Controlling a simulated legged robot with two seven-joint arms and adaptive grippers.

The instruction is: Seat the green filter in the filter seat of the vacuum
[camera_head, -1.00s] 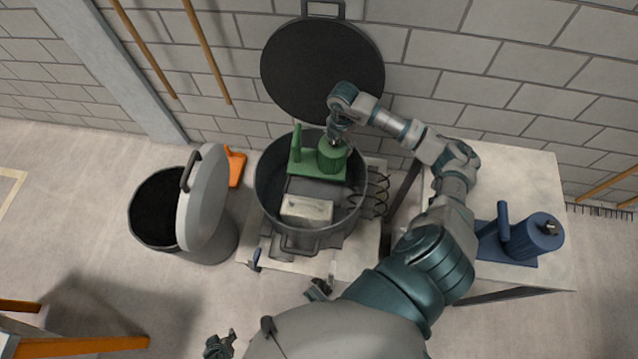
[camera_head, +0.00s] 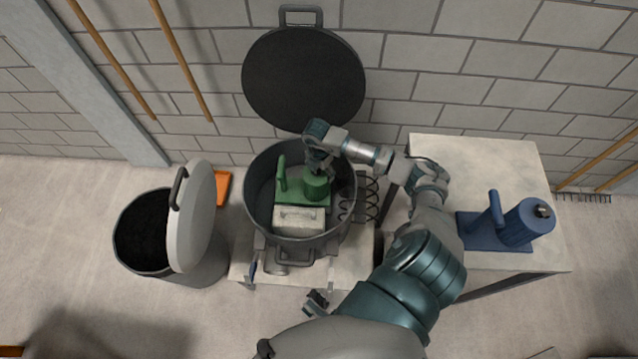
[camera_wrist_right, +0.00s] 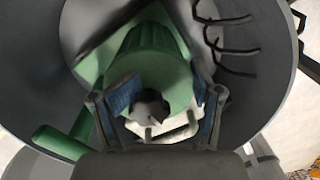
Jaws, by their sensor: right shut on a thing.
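The green filter (camera_head: 317,187) is a ribbed cylinder on a flat green plate with an upright post at its left. It is within the mouth of the open dark vacuum drum (camera_head: 258,226). My right gripper (camera_head: 318,168) is shut on the small knob on top of the cylinder. In the right wrist view the grey knob (camera_wrist_right: 146,108) is between the two blue-padded fingers (camera_wrist_right: 160,105). A pale block with a handle (camera_head: 299,220) lies in front of the plate in the drum. The filter seat is hidden, and I cannot tell whether the plate rests on it.
The round black lid (camera_head: 303,80) stands open behind the drum. A black coiled hose (camera_head: 362,196) is at its right. A blue filter (camera_head: 508,226) stands on the right table (camera_head: 470,155). A grey bin (camera_head: 140,236) with a tilted lid is at the left.

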